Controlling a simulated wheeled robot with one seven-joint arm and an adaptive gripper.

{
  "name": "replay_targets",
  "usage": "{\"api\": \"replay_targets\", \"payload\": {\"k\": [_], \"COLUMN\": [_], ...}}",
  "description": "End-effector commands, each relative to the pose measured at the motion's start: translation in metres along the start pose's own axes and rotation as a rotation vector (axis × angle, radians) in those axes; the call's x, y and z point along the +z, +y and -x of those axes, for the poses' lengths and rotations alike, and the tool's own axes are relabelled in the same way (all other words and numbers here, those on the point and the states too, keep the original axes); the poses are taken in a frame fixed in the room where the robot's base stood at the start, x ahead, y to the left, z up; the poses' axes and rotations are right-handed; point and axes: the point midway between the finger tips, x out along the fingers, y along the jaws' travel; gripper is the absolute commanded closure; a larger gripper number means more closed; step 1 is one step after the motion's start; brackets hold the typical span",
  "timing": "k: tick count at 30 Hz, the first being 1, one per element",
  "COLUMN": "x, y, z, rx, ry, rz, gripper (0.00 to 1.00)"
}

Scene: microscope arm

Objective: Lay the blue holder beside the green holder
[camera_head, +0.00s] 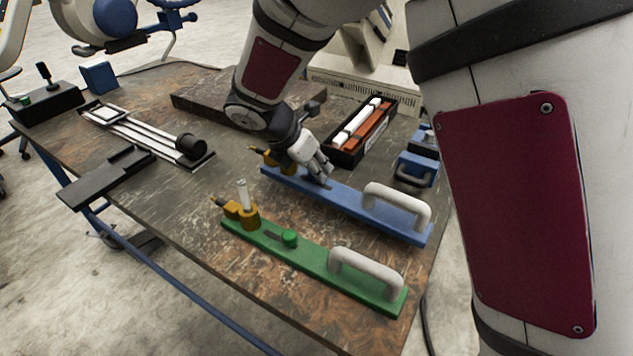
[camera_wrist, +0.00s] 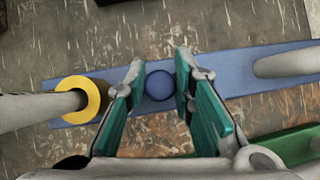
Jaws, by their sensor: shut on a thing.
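The blue holder (camera_head: 350,203) is a long flat bar with a white handle at its right end and a yellow collar at its left end. It lies roughly parallel to the green holder (camera_head: 318,265), behind it with a strip of table between. I cannot tell whether the blue bar touches the table. The green holder (camera_wrist: 290,145) shows at lower right.
A black box (camera_head: 361,135) with white and orange bars stands behind the blue holder. A blue device (camera_head: 416,170) is near its right end. A railed fixture (camera_head: 150,135) and a black plate (camera_head: 105,178) are at left. Bare table lies left of the green holder.

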Motion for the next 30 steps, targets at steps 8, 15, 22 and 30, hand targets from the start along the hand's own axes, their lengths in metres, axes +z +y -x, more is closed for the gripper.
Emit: {"api": "replay_targets", "payload": {"k": [8,15,22,30], "x": [-0.011,-0.021,-0.022,-0.021], "y": [0.001,0.001,0.001,0.001], "z": [-0.018,-0.033,-0.033,-0.033], "rx": [-0.002,0.002,0.001,0.001], "ry": [-0.001,-0.001,0.001,0.001], "rz": [0.002,-0.001,-0.002,-0.001], "gripper": [1.0,1.0,0.57,0.57]}}
